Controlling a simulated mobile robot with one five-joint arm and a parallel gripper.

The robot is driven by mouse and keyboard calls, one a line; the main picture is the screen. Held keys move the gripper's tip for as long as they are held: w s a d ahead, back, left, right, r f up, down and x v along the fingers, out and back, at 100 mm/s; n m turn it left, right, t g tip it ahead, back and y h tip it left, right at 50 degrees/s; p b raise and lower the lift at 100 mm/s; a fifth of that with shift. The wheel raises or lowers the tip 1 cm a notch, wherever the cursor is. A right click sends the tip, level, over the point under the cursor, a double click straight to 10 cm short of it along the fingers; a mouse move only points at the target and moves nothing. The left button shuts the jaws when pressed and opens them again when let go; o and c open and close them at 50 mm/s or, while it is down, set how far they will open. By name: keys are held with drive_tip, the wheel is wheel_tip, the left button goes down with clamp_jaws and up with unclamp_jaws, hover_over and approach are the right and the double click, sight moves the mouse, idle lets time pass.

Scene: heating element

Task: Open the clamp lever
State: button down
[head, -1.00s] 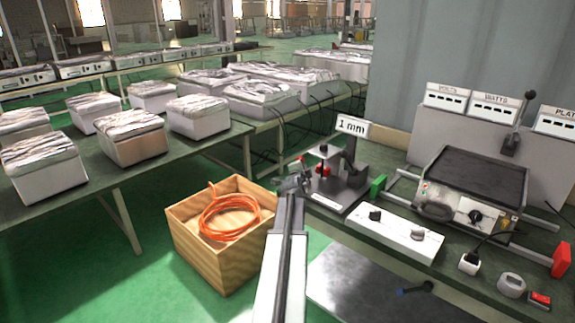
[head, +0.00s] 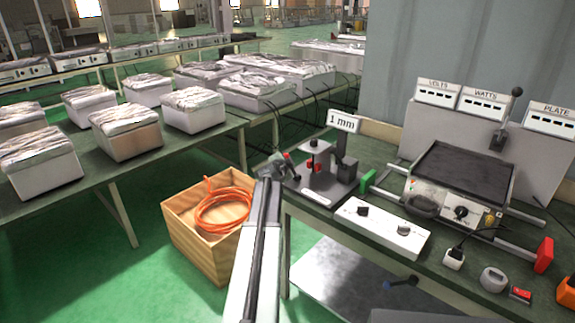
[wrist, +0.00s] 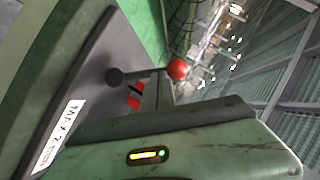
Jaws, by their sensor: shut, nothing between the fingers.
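The black clamp fixture (head: 318,193) stands at the left end of the green bench, with a "1 mm" sign above it. It carries red parts and a black-knobbed post. In the wrist view its dark base plate (wrist: 98,75) shows, with a thin bar between a black knob and a red ball (wrist: 177,70); this may be the clamp lever. My gripper (head: 278,167) is shut and empty at the fixture's left edge, close to a small red part. I cannot tell whether it touches. The worn green housing fills the lower wrist view; the fingertips are not clear there.
Right of the fixture are a white control box (head: 381,228), a black hot plate (head: 462,172) and an upright black-knobbed lever (head: 507,118). The green floor to the left is partly free.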

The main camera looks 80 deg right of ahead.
drive_tip(key=shift+s, duration=0.1)
drive_tip(key=shift+a+r, duration=0.15)
drive_tip(key=shift+a, duration=0.2)
drive_tip(key=s+p+v, duration=0.1)
drive_tip(key=p+v, duration=0.2)
drive_tip(key=v, duration=0.6)
drive_tip(key=shift+w+a, duration=0.2)
drive_tip(key=shift+w, duration=0.25)
